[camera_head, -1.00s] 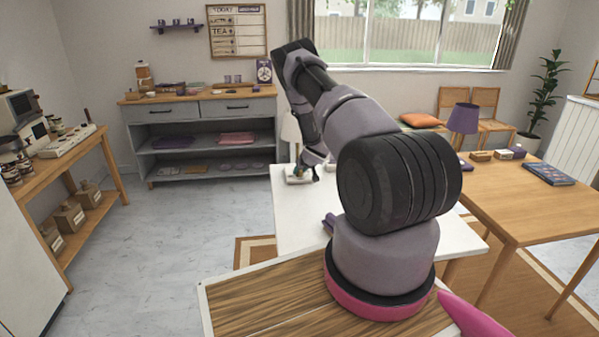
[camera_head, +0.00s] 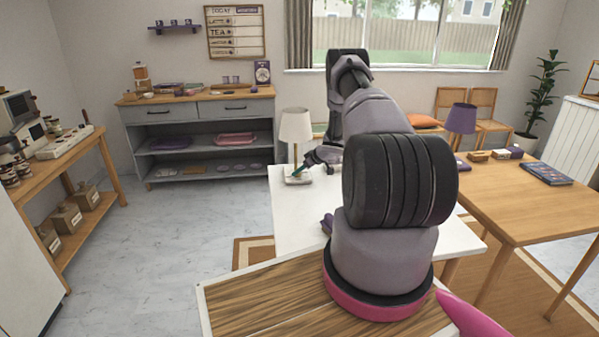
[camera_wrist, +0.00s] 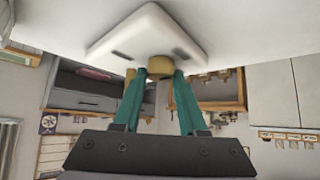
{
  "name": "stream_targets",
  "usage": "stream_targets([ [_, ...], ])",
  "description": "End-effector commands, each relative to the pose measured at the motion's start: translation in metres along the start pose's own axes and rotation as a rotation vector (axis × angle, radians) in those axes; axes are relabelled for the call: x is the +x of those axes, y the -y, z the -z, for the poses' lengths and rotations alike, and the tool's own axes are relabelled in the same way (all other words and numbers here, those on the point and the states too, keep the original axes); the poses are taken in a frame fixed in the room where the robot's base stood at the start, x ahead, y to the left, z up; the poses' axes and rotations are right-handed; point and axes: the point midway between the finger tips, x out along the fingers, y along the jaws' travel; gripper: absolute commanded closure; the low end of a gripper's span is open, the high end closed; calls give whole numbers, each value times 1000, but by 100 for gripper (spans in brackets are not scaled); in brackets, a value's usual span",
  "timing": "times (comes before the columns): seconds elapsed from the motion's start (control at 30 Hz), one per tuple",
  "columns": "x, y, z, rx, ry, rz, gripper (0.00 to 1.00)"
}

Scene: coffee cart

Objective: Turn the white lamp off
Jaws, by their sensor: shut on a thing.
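The white lamp stands upright on the white table (camera_head: 300,222), with a pale shade (camera_head: 295,126) and a square base (camera_head: 298,180). I cannot tell whether it is lit. In the wrist view, which looks upside down, the white base (camera_wrist: 150,32) fills the upper middle and carries a short brass-coloured knob (camera_wrist: 160,66). My gripper (camera_wrist: 160,76) has its two teal fingers on either side of this knob, shut on it. In the head view, my gripper (camera_head: 303,168) is low beside the lamp's base, on the right of its stem.
A purple lamp (camera_head: 462,118) and small boxes stand on the wooden table (camera_head: 510,200) at right. A grey shelf unit (camera_head: 205,135) is against the back wall. A wooden counter (camera_head: 70,145) with machines is at left. Open floor lies between.

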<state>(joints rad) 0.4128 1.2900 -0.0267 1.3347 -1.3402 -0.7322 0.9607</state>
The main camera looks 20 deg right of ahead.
Motion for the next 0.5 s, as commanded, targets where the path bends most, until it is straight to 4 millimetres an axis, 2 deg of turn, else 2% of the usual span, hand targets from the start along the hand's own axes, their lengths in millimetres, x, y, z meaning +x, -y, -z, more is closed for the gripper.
stream_targets([
  [0.03,0,0,-5,1,7,3,100],
  [0.37,0,1,-7,0,9,4,100],
  [0.4,0,1,-7,1,10,4,51],
  [0.47,0,1,-6,0,9,4,29],
  [0.5,0,1,-6,0,8,4,29],
])
